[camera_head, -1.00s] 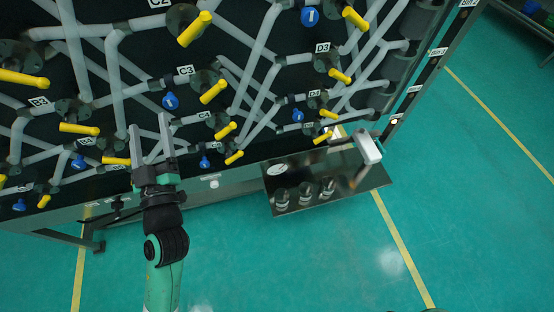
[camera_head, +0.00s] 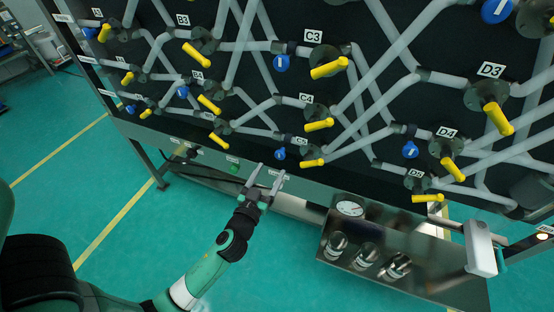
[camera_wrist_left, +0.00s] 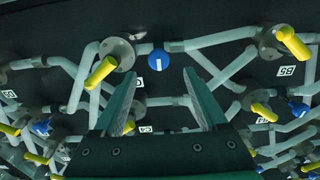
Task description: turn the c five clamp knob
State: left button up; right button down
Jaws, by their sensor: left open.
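The C5 label (camera_head: 301,141) is on the lower row of the dark pipe panel. A blue round knob (camera_head: 280,153) with a white mark sits just left of it, and a yellow handle (camera_head: 312,162) just right. My left gripper (camera_head: 267,174) is open and empty, slightly below and left of the blue knob in the head view. In the left wrist view the blue knob (camera_wrist_left: 187,59) shows above and beyond the open fingers (camera_wrist_left: 160,95), apart from them, with the yellow handle (camera_wrist_left: 100,72) to its left. My right gripper is out of view.
Grey pipes, other yellow handles and blue knobs, such as one near D5 (camera_head: 410,149), crowd the panel. The green floor below is open.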

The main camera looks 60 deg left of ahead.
aim_at(279, 156)
pick_arm(q)
jog(key=x, duration=0.6)
jog(key=shift+d, duration=0.1)
grip_shut()
